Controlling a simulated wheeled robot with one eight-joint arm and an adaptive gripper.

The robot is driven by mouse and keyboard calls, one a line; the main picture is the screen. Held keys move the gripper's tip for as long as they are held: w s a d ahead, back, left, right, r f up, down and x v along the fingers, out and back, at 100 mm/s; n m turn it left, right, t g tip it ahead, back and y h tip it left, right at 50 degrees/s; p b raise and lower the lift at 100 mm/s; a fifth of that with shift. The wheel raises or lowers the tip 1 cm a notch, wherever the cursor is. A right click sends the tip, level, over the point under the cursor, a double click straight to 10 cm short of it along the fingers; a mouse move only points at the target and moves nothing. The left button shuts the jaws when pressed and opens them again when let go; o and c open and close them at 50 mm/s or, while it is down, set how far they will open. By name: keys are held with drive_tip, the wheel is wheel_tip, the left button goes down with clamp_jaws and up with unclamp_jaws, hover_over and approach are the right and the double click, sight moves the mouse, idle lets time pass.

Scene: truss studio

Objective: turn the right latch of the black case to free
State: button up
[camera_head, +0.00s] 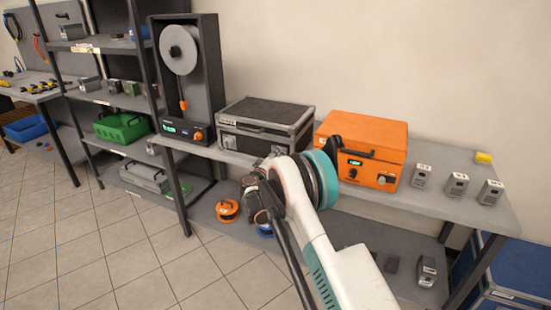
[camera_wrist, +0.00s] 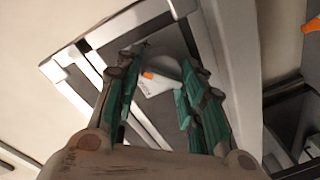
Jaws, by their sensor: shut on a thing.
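The black case (camera_head: 267,112), with grey metal edges, sits on the workbench with its lid closed. In the wrist view its front (camera_wrist: 160,120) fills the middle, tilted. My gripper (camera_head: 272,160) is at the right part of the case's front. In the wrist view my gripper (camera_wrist: 164,68) has its teal-padded fingers on both sides of a grey latch piece and is shut on it. This is the right latch (camera_wrist: 166,70). A pale label (camera_wrist: 155,83) with an orange mark lies beside it. The fingers partly hide the latch, and its exact turn is unclear.
An orange case (camera_head: 362,140) stands close on the right of the black case. A black spool machine (camera_head: 186,75) stands on the left. Several small grey blocks (camera_head: 457,184) are on the bench's right end. An orange spool (camera_head: 228,210) lies on the lower shelf.

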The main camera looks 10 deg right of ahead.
drive_tip(key=shift+w+a+f+n+g+h, duration=0.1)
drive_tip(key=shift+n+g+h, duration=0.1)
drive_tip(key=shift+n, duration=2.1)
drive_tip(key=shift+a+f+n+g+h, duration=0.1)
drive_tip(key=shift+n+h, duration=0.1)
drive_tip(key=shift+n, duration=2.1)
drive_tip(key=o, duration=1)
drive_tip(key=shift+o, duration=0.2)
drive_tip(key=v, duration=1.2)
drive_tip(key=shift+d+r, duration=0.1)
drive_tip(key=shift+r, duration=0.05)
